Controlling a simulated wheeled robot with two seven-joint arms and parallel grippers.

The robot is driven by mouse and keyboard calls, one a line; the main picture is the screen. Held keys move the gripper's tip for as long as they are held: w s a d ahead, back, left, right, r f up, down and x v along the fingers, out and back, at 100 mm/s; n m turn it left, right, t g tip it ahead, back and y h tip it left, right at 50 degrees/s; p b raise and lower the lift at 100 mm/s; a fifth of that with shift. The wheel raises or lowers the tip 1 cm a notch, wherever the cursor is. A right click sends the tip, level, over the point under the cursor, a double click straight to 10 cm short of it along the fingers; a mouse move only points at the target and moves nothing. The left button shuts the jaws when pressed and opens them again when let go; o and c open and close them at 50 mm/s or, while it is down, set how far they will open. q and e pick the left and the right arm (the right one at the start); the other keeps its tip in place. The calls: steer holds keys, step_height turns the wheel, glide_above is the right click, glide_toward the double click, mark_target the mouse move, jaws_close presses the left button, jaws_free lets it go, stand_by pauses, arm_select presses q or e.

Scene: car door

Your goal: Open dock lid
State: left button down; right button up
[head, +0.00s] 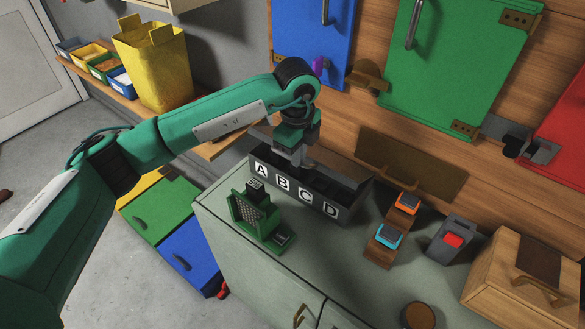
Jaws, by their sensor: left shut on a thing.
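A dark box (345,213) with the white letters A, B, C and D on its front stands on the grey-green counter. It looks like the dock, but I cannot tell its lid apart clearly. My left gripper (303,166) reaches down at the back of this box, above the letters B and C. It is shut on a part there, and its own wrist hides most of that part. A brown panel with a handle (411,166) is on the wooden wall just behind the box. My right gripper is not in view.
A green holder (257,220) stands in front of the box. To the right are a wooden strip with orange and cyan blocks (390,236), a grey box with a red button (453,241) and a wooden box (530,275). The counter's front middle (325,275) is clear.

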arm_select(q)
steer(key=shift+w+d+r, duration=0.35)
steer(key=shift+w+r, duration=0.1)
steer(key=shift+w, duration=0.05)
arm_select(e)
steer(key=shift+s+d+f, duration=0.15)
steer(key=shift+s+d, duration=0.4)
